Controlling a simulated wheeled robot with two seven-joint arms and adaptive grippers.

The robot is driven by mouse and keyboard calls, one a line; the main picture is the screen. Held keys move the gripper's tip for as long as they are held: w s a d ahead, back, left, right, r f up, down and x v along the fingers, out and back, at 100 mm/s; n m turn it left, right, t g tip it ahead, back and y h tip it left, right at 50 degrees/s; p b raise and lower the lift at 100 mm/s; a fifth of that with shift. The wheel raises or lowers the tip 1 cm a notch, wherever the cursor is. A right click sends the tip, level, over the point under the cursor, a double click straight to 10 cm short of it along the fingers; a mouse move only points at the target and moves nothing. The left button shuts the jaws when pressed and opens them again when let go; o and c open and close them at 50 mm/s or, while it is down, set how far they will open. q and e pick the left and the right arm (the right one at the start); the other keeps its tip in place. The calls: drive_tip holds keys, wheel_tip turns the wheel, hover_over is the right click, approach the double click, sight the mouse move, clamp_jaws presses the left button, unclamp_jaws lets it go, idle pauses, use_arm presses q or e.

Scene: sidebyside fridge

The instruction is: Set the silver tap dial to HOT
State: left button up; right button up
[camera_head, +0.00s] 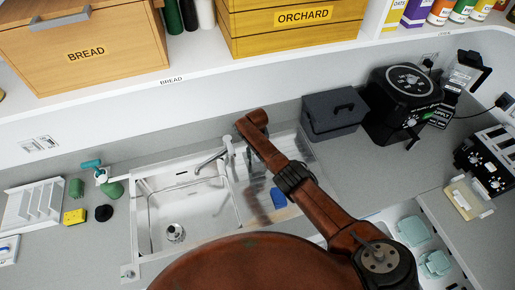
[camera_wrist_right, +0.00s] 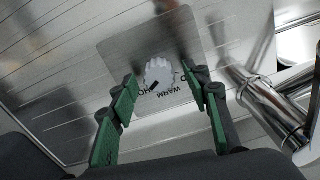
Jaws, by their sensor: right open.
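The silver tap dial (camera_wrist_right: 158,71) shows in the right wrist view as a pale scalloped knob with a black pointer. It sits on a grey label plate (camera_wrist_right: 118,48) with partly hidden lettering, where WARM and part of HOT can be made out. The pointer is toward the lower left, near the HO letters; its exact setting is hard to tell. My right gripper (camera_wrist_right: 160,75) is open, its green fingers on either side of the dial in the picture. Contact cannot be told. In the head view my right arm reaches over the sink's right part. My left gripper is not in view.
The chrome tap (camera_wrist_right: 268,100) is close beside the right finger; its spout also shows in the head view (camera_head: 210,161) over the sink (camera_head: 142,205). A blue sponge (camera_head: 278,198) lies right of the basin. A dark grey box (camera_head: 333,113) and a black appliance (camera_head: 400,100) stand behind.

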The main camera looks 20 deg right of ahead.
wheel_tip(320, 180, up, 12)
drive_tip(key=shift+f, duration=0.2)
drive_tip(key=shift+f, duration=0.1)
idle(0.6)
